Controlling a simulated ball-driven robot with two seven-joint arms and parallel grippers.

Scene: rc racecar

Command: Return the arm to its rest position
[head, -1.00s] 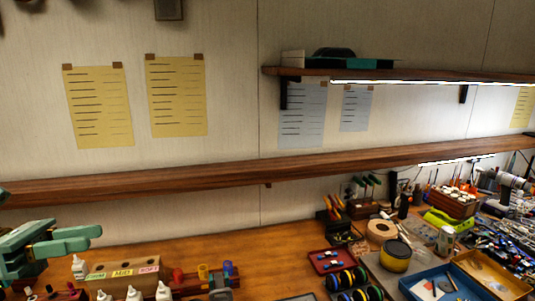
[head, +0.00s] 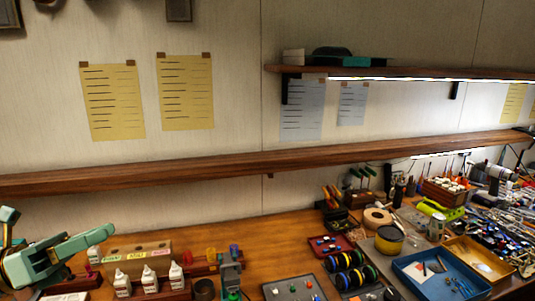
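My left gripper (head: 104,234) is at the left edge of the head view, teal-green, with its fingers pointing right. It is above the left part of the workbench, in front of a cardboard box with coloured labels (head: 140,252). The fingers overlap from this angle, so the gap between them is hidden. Nothing shows clearly between them. My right arm and gripper are not in view.
White bottles (head: 149,279) stand just right of and below the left gripper. A long wooden shelf (head: 220,172) crosses the wall above. Wheels (head: 347,272), a yellow tin (head: 389,240) and a blue tray (head: 425,268) crowd the right. The bench middle (head: 285,230) is clear.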

